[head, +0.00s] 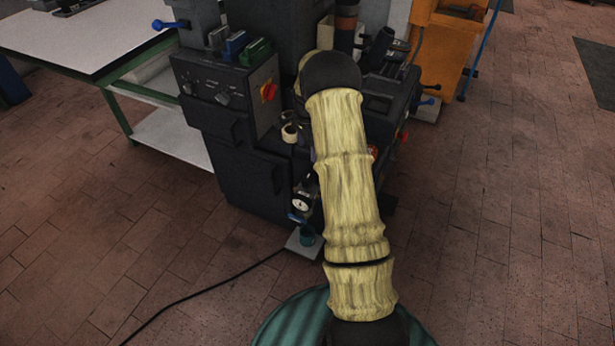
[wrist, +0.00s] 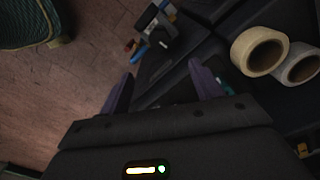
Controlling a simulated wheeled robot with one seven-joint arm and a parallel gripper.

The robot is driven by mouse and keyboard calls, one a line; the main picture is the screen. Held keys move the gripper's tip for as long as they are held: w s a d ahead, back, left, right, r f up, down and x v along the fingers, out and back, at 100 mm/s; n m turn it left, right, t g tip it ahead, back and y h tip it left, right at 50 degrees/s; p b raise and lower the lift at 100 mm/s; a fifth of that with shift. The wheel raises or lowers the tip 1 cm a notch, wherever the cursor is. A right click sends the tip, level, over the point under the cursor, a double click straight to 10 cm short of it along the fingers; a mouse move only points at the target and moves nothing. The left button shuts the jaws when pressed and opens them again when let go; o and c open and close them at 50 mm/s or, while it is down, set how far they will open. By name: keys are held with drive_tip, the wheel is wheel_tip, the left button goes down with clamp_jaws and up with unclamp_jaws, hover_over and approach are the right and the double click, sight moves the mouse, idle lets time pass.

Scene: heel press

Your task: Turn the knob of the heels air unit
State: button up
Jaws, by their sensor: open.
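Two tape rolls (wrist: 258,51) lie on the machine right of my gripper. The dark machine (head: 250,175) has a control panel with a red switch (head: 268,91). A white table (head: 85,35) stands left, an orange machine (head: 440,50) behind. A black cable crosses the open tiled floor.

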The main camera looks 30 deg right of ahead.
sight(307, 178)
wheel_tip(307, 178, down, 14)
drive_tip(key=shift+b, duration=1)
drive_tip(key=shift+c, duration=0.2)
drive_tip(key=c, duration=0.9)
